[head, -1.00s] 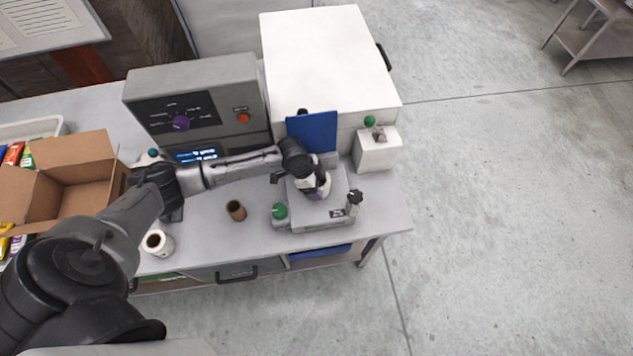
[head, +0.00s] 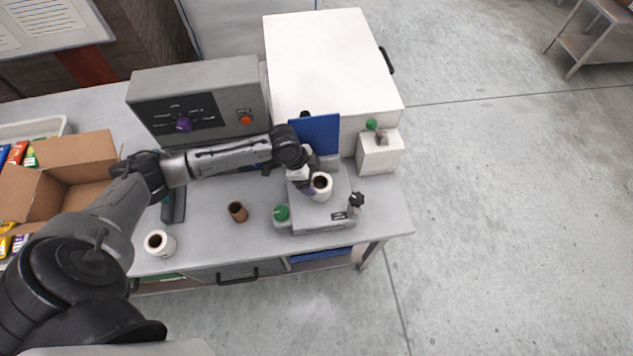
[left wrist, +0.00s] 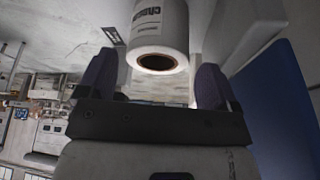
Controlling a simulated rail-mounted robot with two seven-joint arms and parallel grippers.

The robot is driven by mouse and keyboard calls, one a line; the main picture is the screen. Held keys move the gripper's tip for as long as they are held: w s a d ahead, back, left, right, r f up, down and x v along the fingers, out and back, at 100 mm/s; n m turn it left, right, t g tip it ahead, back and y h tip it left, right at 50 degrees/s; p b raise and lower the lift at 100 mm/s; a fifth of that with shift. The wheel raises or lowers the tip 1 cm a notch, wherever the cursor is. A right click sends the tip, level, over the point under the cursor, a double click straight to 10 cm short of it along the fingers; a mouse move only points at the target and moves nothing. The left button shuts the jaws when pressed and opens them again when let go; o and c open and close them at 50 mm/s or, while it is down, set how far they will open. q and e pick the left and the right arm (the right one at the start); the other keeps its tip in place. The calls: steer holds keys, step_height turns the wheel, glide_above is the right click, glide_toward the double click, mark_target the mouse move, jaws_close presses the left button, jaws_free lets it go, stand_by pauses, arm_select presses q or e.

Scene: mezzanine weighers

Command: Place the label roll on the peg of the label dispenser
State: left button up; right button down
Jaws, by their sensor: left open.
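A white label roll (head: 321,186) with a dark core stands upright on the grey device with green and black knobs (head: 310,217), which looks like the label dispenser. No peg shows; I cannot tell whether one is inside the core. My left gripper (head: 306,185) is open beside the roll, on its left. In the left wrist view the printed roll (left wrist: 163,30) shows beyond and between the two spread fingers (left wrist: 156,85), apparently clear of them. My right gripper is in neither view.
A second white roll (head: 160,244) and a brown core (head: 237,211) stand on the grey table (head: 205,235). A blue panel (head: 316,134) rises behind the dispenser. A control box (head: 200,100), a white cabinet (head: 330,60), a small white box (head: 379,154) and an open carton (head: 70,165) stand around.

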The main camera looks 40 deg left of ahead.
arm_select(q)
steer(key=v, duration=0.6)
steer(key=s+d+f+n, duration=0.2)
steer(key=s+d+f, duration=0.3)
steer(key=s+d, duration=0.85)
steer(key=s+a+r+n+y, duration=0.1)
steer(key=s+n+y, duration=0.2)
steer(key=s+n, duration=0.3)
steer(key=shift+s+n+t, duration=0.3)
steer(key=shift+s+t, duration=0.1)
steer(key=shift+s, duration=1.7)
steer(key=shift+r, duration=0.15)
steer(key=shift+c, duration=0.2)
